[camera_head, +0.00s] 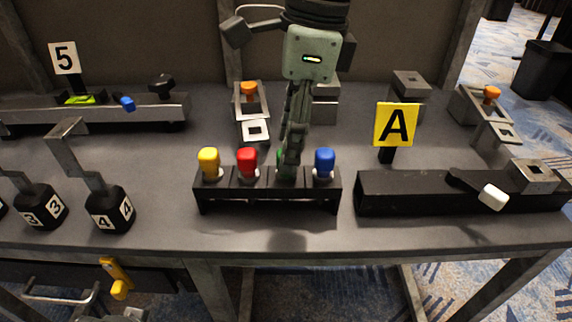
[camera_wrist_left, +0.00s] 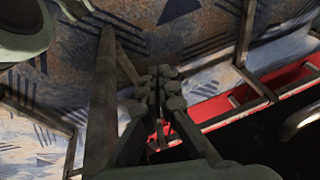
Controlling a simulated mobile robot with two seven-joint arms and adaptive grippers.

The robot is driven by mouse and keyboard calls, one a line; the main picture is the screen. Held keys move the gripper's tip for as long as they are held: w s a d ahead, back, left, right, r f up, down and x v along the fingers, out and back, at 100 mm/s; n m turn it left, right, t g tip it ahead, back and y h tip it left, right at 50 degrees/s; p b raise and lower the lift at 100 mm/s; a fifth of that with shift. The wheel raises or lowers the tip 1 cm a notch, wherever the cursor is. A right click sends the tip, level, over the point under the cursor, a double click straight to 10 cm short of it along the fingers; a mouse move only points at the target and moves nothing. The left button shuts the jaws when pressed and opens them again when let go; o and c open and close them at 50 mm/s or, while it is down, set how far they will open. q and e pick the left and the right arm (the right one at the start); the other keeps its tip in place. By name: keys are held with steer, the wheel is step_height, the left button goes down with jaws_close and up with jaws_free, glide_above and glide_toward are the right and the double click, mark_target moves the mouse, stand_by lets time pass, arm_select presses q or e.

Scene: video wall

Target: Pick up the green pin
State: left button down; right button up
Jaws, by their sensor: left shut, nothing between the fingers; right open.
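A black rack (camera_head: 266,184) on the grey table holds a row of upright pins: yellow (camera_head: 208,163), red (camera_head: 247,163), green (camera_head: 281,166) and blue (camera_head: 324,162). The green pin is mostly hidden behind my right gripper (camera_head: 290,164), which reaches down from above with its fingertips at the pin, one finger in front of it. The right gripper is open; I cannot tell whether it touches the pin. My left gripper (camera_wrist_left: 160,76) shows in the left wrist view, shut and empty, over the carpet and away from the pins.
A yellow "A" sign (camera_head: 395,125) and a black beam with a white-tipped lever (camera_head: 493,197) stand right of the rack. Black weights numbered 3 (camera_head: 40,207) and 4 (camera_head: 110,208) stand left. Metal brackets with orange knobs (camera_head: 249,89) stand behind. Table in front of the rack is clear.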

mark_target(286, 180)
steer(key=shift+w+a+f, duration=0.1)
steer(key=shift+a+f, duration=0.05)
steer(key=shift+f, duration=0.8)
steer(key=shift+a+f, duration=0.15)
steer(key=shift+f, duration=0.75)
jaws_close()
